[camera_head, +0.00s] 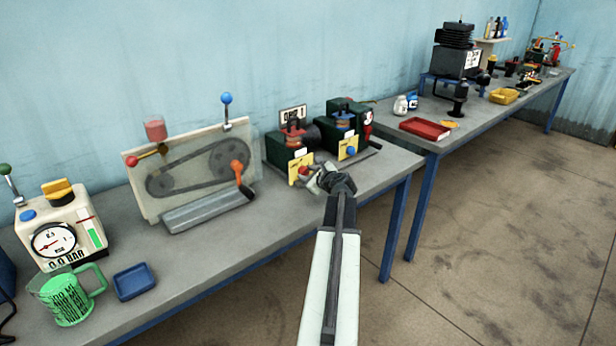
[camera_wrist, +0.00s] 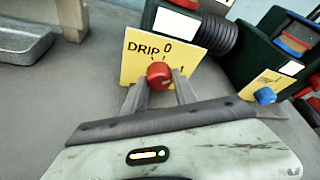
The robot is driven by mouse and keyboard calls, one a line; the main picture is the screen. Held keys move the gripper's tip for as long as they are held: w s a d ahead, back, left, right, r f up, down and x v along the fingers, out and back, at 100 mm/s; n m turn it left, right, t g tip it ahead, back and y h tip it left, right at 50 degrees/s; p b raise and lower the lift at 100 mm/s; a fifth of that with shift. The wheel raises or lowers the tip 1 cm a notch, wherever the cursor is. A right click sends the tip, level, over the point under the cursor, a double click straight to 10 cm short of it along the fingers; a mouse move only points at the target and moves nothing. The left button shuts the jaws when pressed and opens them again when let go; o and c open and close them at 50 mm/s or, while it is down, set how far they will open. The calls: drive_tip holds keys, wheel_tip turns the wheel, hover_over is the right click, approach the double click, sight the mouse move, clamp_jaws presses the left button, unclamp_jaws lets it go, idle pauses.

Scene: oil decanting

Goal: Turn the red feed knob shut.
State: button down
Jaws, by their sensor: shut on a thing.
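The red knob (camera_wrist: 158,75) sits on a yellow plate (camera_wrist: 193,48) lettered "DRIP", with a "0" above it and a "1" to its right. It also shows small in the head view (camera_head: 304,171), on the front of a dark green unit (camera_head: 278,150). My gripper (camera_wrist: 161,86) has one finger on each side of the knob and is shut on it. In the head view my gripper (camera_head: 322,180) reaches the unit's front from the right. I cannot tell which mark the knob points to.
A second green unit with a blue knob (camera_wrist: 265,96) stands close on the right. A belt-drive panel (camera_head: 200,168) with an orange crank stands to the left. A gauge box (camera_head: 58,228), green mug (camera_head: 68,296) and blue tray (camera_head: 134,281) are farther left.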

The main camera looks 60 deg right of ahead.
idle(0.3)
drive_tip(key=c, duration=1)
unclamp_jaws()
drive_tip(key=shift+o, duration=0.2)
